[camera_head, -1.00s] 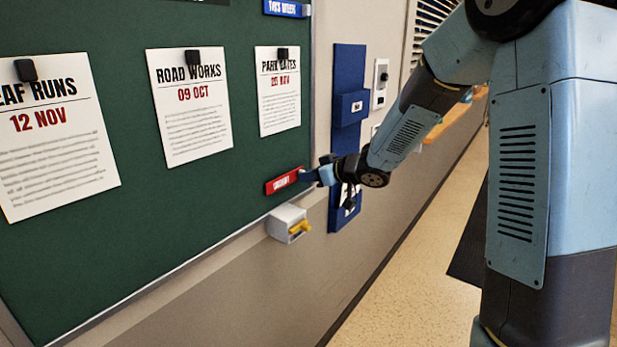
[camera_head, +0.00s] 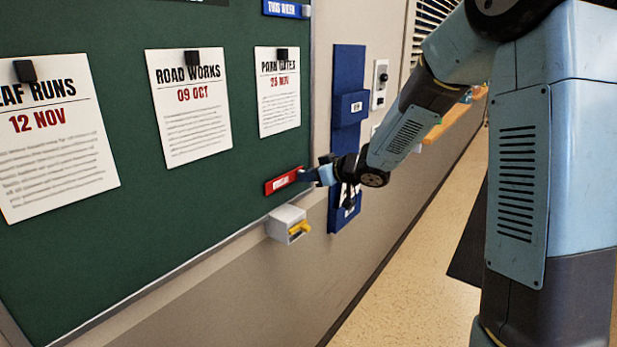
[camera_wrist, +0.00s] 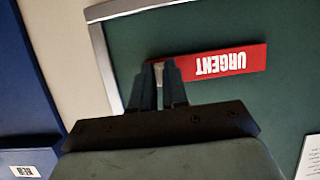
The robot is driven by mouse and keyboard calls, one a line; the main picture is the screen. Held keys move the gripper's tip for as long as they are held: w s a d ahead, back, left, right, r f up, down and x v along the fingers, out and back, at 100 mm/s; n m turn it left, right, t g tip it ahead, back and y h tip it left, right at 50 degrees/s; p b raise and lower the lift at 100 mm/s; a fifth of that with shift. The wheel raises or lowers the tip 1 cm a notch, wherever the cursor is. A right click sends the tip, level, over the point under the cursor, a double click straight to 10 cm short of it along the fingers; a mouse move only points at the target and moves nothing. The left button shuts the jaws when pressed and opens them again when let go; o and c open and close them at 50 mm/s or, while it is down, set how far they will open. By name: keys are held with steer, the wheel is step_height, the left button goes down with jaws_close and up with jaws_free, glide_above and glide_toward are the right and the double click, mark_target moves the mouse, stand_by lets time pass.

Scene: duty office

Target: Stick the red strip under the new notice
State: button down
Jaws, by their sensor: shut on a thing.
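The red strip (camera_head: 283,181) is at the lower right of the green board, below the PARK GATES notice (camera_head: 278,92). In the wrist view the strip (camera_wrist: 222,62) reads URGENT upside down and lies along the board's face; whether it touches the board I cannot tell. My gripper (camera_head: 308,176) is shut on the strip's right end. In the wrist view my gripper's fingers (camera_wrist: 165,88) cover that end. The ROAD WORKS notice (camera_head: 190,105) and the LEAF RUNS notice (camera_head: 52,135) hang further left, each under a dark clip or magnet.
The green board (camera_head: 130,235) has bare room below the notices. A pale box with a yellow part (camera_head: 288,223) is on the wall under the strip. Blue wall holders (camera_head: 348,130) stand right of the board. A blue THIS WEEK strip (camera_head: 286,8) is at the top.

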stand_by(0.3)
steer(key=c, duration=1.1)
jaws_free()
steer(key=s+d+r+m+t+h, duration=0.2)
steer(key=s+d+r+m+h, duration=0.35)
steer(key=d, duration=0.65)
steer(key=s+d+r+m+t+h, duration=0.2)
steer(key=s+d+r+h, duration=0.4)
steer(key=s+d+r, duration=0.45)
steer(key=s+f+m+g, duration=0.1)
steer(key=s+f+g, duration=0.1)
steer(key=s, duration=0.4)
steer(key=s+f+m+g, duration=0.1)
steer(key=s+f+g, duration=0.1)
steer(key=s, duration=0.5)
steer(key=s+f+m+g+y, duration=0.1)
steer(key=s+f+g, duration=0.1)
steer(key=s, duration=0.4)
steer(key=shift+s+f+g, duration=0.25)
steer(key=shift+g, duration=0.05)
